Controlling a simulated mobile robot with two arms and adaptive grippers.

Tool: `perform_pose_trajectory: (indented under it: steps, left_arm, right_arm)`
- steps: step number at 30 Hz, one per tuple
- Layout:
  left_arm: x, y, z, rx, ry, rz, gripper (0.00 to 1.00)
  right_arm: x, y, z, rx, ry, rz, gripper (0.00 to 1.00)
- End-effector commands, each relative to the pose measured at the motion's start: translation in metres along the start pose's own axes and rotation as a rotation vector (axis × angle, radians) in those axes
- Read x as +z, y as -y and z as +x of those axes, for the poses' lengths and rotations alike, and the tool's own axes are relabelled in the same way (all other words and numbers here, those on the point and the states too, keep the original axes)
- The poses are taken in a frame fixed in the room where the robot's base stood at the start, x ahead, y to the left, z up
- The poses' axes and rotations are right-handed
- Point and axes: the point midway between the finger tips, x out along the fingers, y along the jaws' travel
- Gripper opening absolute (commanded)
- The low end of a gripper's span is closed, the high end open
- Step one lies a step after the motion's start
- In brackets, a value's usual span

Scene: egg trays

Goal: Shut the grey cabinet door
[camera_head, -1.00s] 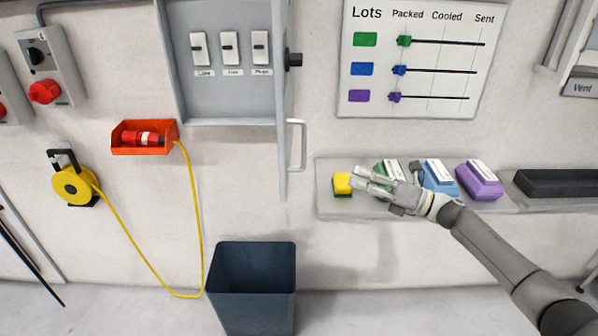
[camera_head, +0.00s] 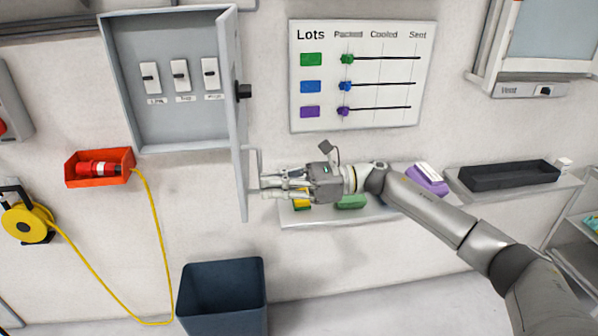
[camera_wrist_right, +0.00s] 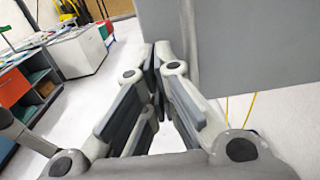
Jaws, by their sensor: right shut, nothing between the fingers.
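The grey cabinet (camera_head: 165,110) hangs on the wall with its inside and three white switches showing. Its grey door (camera_head: 238,130) stands open, seen nearly edge-on, with a bar handle (camera_head: 259,160) on its right side. My right gripper (camera_head: 264,188) is shut and empty, its fingertips close to the lower part of the handle; I cannot tell whether they touch. My left gripper is not in view.
A dark bin (camera_head: 222,295) stands below the door. A red holder (camera_head: 98,185) and yellow cable are at left.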

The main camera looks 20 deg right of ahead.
Motion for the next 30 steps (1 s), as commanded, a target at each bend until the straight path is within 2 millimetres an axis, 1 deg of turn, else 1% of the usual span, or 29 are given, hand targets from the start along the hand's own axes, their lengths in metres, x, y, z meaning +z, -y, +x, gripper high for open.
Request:
perform_pose_trajectory:
  steps: [1,3,6,9,23,26,30]
  left_arm:
    - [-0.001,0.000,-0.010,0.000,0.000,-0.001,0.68]
    - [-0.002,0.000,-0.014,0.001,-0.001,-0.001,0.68]
    - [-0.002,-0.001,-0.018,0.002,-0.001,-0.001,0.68]
    - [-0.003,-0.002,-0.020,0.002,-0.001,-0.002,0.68]
    - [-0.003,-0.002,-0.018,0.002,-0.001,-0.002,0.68]
    - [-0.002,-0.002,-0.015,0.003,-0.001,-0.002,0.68]
    - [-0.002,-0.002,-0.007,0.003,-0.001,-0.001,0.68]
  right_arm:
    - [0.005,0.000,0.008,0.001,0.001,0.001,0.00]
    - [0.004,0.000,0.016,0.000,0.001,0.001,0.00]
    - [0.003,0.001,0.025,-0.001,0.001,0.002,0.00]
    - [0.001,0.001,0.029,-0.003,0.001,0.000,0.00]
    - [-0.001,0.001,0.032,-0.002,0.001,0.001,0.00]
    - [-0.002,0.000,0.038,0.001,0.001,0.001,0.00]
    - [-0.003,-0.001,0.054,0.005,0.003,0.000,0.00]
